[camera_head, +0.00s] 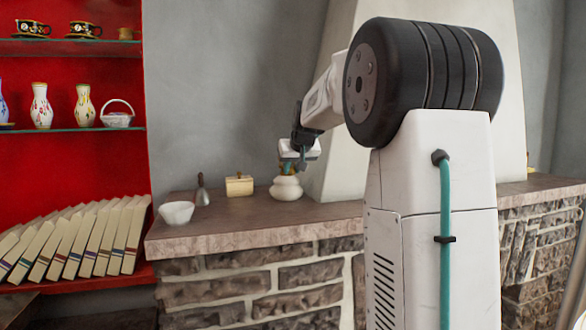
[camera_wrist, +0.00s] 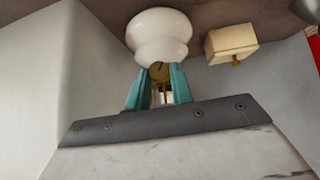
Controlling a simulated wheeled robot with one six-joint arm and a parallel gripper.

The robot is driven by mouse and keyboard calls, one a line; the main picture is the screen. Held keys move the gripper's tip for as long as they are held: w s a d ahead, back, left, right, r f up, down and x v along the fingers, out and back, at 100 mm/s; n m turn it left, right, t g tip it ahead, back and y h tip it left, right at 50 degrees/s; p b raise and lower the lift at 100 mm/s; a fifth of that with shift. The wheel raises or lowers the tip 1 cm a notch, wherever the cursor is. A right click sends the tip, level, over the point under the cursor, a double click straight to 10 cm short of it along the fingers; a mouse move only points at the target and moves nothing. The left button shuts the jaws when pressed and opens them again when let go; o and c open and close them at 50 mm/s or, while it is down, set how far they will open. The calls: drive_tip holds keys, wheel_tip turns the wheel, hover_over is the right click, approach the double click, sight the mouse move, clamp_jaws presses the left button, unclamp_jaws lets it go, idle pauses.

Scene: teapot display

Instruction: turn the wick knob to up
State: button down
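A white, rounded lamp body (camera_head: 286,189) stands on the stone-faced ledge, with a small brass part on top. In the wrist view the white body (camera_wrist: 158,36) shows at the top, with a round brass piece, seemingly the wick knob (camera_wrist: 158,71), below it. My gripper (camera_head: 302,162) is at the top of the lamp in the head view. In the wrist view its two teal fingers (camera_wrist: 159,82) stand apart, one on each side of the brass piece. I cannot tell whether they touch it. The knob's setting cannot be read.
A small cream box (camera_head: 239,186) stands left of the lamp and also shows in the wrist view (camera_wrist: 231,42). A white bowl (camera_head: 176,212) and a dark-handled bell-like object (camera_head: 201,192) stand further left on the ledge (camera_head: 240,222). A pale wall rises close on the right.

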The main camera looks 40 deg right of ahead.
drive_tip(key=shift+s+d+m+t+y, duration=0.15)
drive_tip(key=shift+m+t+y, duration=0.45)
drive_tip(key=shift+y, duration=0.3)
drive_tip(key=shift+d+f+m+t+y, duration=0.15)
drive_tip(key=shift+m+t+y, duration=0.35)
drive_tip(key=shift+y, duration=0.5)
drive_tip(key=m+t+y, duration=0.1)
drive_tip(key=y, duration=0.1)
drive_tip(key=m+t+y, duration=0.1)
drive_tip(key=shift+s+d+f+m+t, duration=0.15)
drive_tip(key=shift+f+m+t, duration=0.1)
drive_tip(key=shift+m+t, duration=0.05)
drive_tip(key=c, duration=1.2)
unclamp_jaws()
